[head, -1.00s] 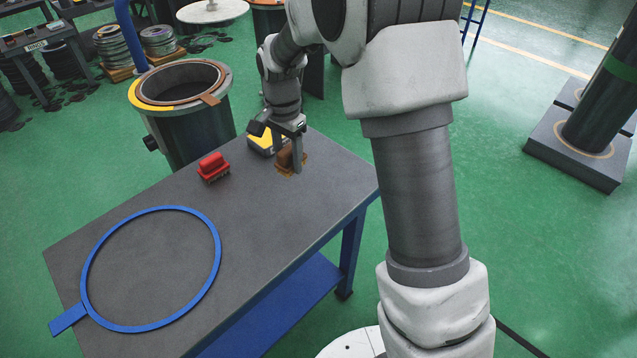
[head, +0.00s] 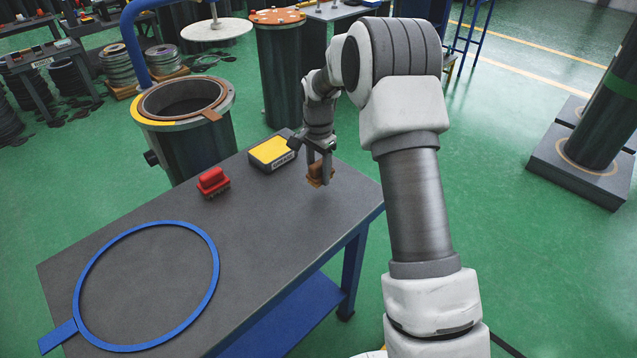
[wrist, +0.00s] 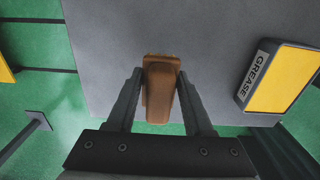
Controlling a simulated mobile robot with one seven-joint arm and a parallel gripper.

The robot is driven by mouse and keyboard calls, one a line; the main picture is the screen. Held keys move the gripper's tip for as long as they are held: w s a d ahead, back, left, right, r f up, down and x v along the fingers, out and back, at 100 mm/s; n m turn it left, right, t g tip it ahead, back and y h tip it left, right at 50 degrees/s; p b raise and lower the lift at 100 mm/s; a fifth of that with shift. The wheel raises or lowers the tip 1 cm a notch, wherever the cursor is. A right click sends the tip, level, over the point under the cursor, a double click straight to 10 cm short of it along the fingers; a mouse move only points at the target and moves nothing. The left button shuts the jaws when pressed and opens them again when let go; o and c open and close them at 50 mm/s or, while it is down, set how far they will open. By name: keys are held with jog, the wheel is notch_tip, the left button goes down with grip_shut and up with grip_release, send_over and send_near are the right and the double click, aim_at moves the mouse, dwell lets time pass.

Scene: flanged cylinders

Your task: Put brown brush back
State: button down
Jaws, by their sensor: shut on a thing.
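The brown brush (head: 319,173) is between the fingers of my gripper (head: 326,180), near the right end of the grey table (head: 250,230). In the wrist view my gripper (wrist: 160,98) is shut on the brown brush (wrist: 160,90), with a finger on each side. The brush appears held above the tabletop, though the height is hard to tell. A red brush (head: 212,182) stands on the table to the left, bristles down.
A yellow-topped grease box (head: 272,152) sits beside my gripper, also in the wrist view (wrist: 280,78). A blue ring with a handle (head: 214,255) lies at the table's left. An open flanged cylinder (head: 180,125) stands behind the table. The tabletop's middle is clear.

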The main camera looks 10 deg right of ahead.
aim_at(319, 182)
jog(key=shift+f+b, duration=0.3)
jog(key=shift+f, duration=1.6)
jog(key=shift+f, duration=0.1)
jog(key=shift+f, duration=0.15)
jog(key=shift+c, duration=1.4)
grip_release()
jog(key=shift+r, duration=0.2)
